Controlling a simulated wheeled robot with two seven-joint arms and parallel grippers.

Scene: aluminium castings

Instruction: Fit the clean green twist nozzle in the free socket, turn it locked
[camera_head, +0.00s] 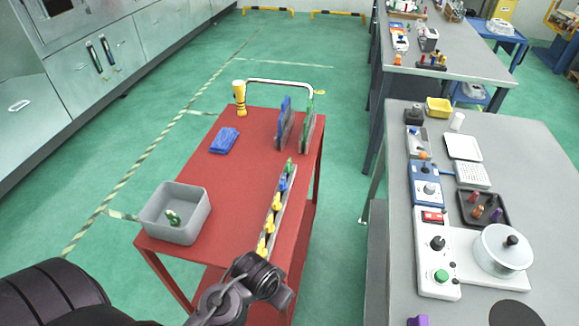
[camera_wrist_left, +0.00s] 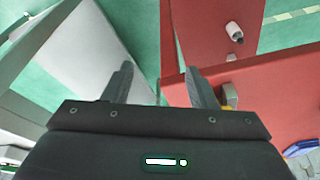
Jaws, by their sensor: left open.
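A green nozzle (camera_head: 172,217) lies in the grey bin (camera_head: 205,217) on the red cart; it is too small to tell whether it is clean. Another green nozzle (camera_head: 289,165) stands at the far end of a narrow rack (camera_head: 269,240), with a blue nozzle (camera_head: 283,183) and several yellow nozzles (camera_head: 274,225) nearer. I cannot make out a free socket. My left wrist is at the cart's near edge, its fingers hidden in the head view. In the left wrist view my left gripper (camera_wrist_left: 160,78) is open and empty, beside the rack's end (camera_wrist_left: 229,94). My right gripper is not in view.
A grey workbench (camera_head: 540,160) with control boxes and a pot (camera_head: 502,251) stands right, across a floor gap.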

